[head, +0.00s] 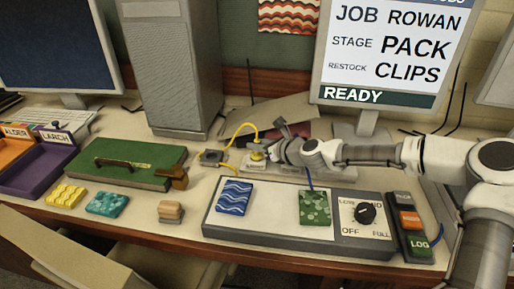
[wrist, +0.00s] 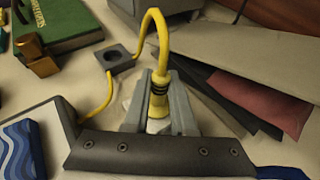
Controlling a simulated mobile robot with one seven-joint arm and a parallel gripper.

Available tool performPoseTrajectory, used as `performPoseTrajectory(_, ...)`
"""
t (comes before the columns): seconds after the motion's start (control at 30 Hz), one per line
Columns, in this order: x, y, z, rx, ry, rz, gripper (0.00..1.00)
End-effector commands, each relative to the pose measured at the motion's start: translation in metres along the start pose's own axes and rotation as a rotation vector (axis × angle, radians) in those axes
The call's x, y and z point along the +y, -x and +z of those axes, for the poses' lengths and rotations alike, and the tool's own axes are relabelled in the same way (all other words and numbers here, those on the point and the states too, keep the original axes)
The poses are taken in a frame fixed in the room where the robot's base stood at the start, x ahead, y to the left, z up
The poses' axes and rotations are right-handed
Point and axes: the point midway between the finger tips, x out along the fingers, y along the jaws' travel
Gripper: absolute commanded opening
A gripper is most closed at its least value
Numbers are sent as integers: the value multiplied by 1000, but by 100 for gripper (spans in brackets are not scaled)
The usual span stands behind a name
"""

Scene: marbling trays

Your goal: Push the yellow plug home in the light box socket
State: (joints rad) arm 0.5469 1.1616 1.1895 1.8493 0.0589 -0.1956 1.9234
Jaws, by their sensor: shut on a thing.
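The yellow plug (wrist: 157,97) stands roughly upright between the jaws of my gripper (wrist: 160,105), which is shut on it. Dark rings mark its upper part, and a yellow cable arches up from its top. In the head view the plug (head: 256,155) is by my gripper (head: 264,153), behind the light box (head: 212,216). A small grey block with a dark hole, which looks like a socket, (wrist: 119,57) lies left of and beyond the plug, apart from it; the head view also shows it (head: 211,156). The plug's lower end is hidden by my gripper, so I cannot tell what it touches.
Flat grey and dark red sheets (wrist: 262,100) lie right of the plug. Blue and green patterned pieces lie on the light box, beside its knob (head: 366,213). The monitor stands behind.

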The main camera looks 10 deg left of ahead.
Motion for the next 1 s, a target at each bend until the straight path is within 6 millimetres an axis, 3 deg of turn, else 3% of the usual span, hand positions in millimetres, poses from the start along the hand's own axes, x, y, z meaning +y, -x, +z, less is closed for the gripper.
performPoseTrajectory(0.3,0,-1,-3,-1,1,0,0)
performPoseTrajectory(0.33,0,-1,-3,-1,1,0,29)
performPoseTrajectory(0.5,0,-1,-3,0,1,0,59)
performPoseTrajectory(0.83,0,0,-3,0,0,0,59)
performPoseTrajectory(1.0,-1,16,-3,1,-1,-2,59)
